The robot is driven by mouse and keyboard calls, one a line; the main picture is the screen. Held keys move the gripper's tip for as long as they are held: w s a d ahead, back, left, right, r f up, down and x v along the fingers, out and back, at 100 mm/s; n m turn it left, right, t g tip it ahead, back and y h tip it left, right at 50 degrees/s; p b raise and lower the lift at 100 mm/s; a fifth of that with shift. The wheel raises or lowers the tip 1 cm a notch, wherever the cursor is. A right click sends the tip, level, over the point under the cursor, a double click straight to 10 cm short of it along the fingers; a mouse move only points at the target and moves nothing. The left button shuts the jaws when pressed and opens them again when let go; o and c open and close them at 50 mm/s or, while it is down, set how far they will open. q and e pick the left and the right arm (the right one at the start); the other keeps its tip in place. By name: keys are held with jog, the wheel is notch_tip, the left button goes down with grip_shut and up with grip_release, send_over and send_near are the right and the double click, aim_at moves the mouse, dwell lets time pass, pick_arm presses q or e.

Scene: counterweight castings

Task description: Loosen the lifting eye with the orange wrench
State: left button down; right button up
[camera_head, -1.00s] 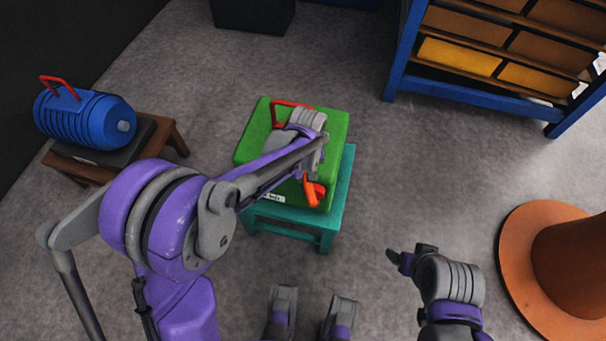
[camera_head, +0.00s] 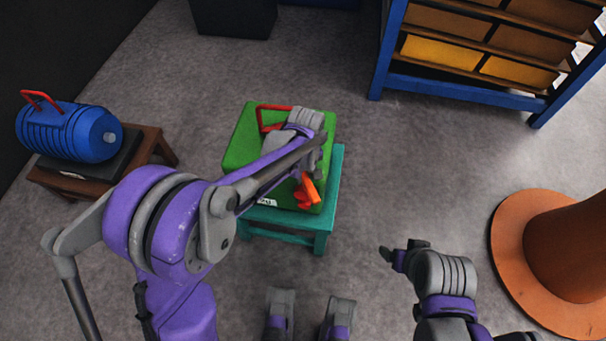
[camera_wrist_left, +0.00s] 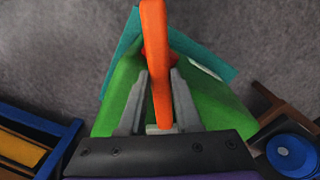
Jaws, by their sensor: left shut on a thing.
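The orange wrench (camera_head: 309,187) is in my left gripper (camera_head: 318,160), over the right part of the green casting (camera_head: 245,150). In the left wrist view the wrench (camera_wrist_left: 158,70) stands upright between the two fingers of the left gripper (camera_wrist_left: 160,85), which are shut on it. A red-orange piece (camera_head: 303,201) shows at the lower end of the wrench; I cannot tell whether it is the lifting eye or whether they touch. The casting has a red handle (camera_head: 262,118) at its back. My right gripper (camera_head: 402,250) is off the casting, at lower right; its finger opening is unclear.
The casting stands on a teal stool (camera_head: 320,240). A blue ribbed motor (camera_head: 65,132) with a red handle sits on a brown stand (camera_head: 150,150) at left. A blue-framed rack (camera_head: 460,90) is at back right, an orange-brown round base (camera_head: 510,240) at right. Floor between is clear.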

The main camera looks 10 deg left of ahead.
pick_arm(q)
jog(key=shift+w+d+n, duration=0.5)
jog(key=shift+w+d, duration=0.1)
jog(key=shift+d, duration=0.15)
jog(key=shift+w+d+n, duration=0.6)
jog(key=shift+w+d, duration=0.05)
jog(key=shift+d, duration=0.05)
jog(key=shift+w+d, duration=0.1)
jog(key=shift+w+d+n, duration=0.55)
jog(key=shift+w+n, duration=0.05)
jog(key=shift+w+d, duration=0.1)
jog(key=shift+w+d+n, duration=0.5)
jog(key=shift+w, duration=0.15)
jog(key=shift+w+d, duration=0.1)
jog(key=shift+w, duration=0.05)
jog(key=shift+w+d+n, duration=0.4)
jog(key=shift+w+n, duration=0.2)
jog(key=shift+w, duration=0.05)
